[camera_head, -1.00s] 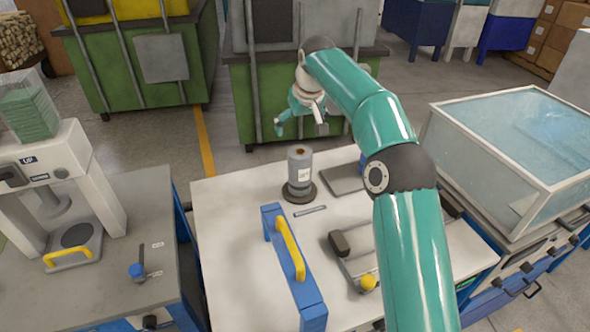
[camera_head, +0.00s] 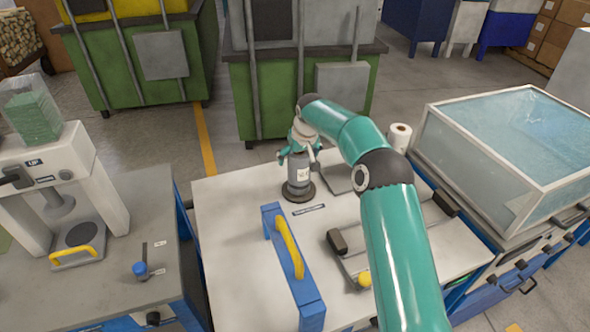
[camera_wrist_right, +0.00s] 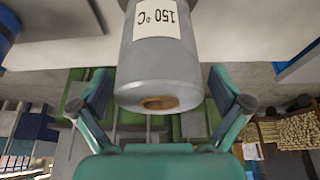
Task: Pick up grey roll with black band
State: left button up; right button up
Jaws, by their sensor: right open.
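A grey roll (camera_head: 299,180) with a white label stands upright on a dark round base (camera_head: 299,193) on the light workbench (camera_head: 230,210). In the right wrist view the roll (camera_wrist_right: 160,65) appears upside down, with a "150 °C" label and a brown core at its end. I cannot clearly make out a separate black band. My right gripper (camera_head: 298,161) is open at the top of the roll, its two fingers on either side. In the wrist view this gripper (camera_wrist_right: 160,106) shows gaps between both fingers and the roll. My left gripper is not in view.
A blue frame with a yellow handle (camera_head: 290,250) stands in front of the roll. A small dark-grey strip (camera_head: 309,209) lies close by. A white roll (camera_head: 399,137) stands at the back right, near a glass-walled tank (camera_head: 500,150). A press (camera_head: 60,190) is on the left bench.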

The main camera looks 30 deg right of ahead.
jog(key=shift+w+f, duration=0.15)
jog(key=shift+f, duration=0.3)
jog(key=shift+c, duration=0.2)
jog(key=c, duration=1.3)
jog(key=shift+r, duration=0.1)
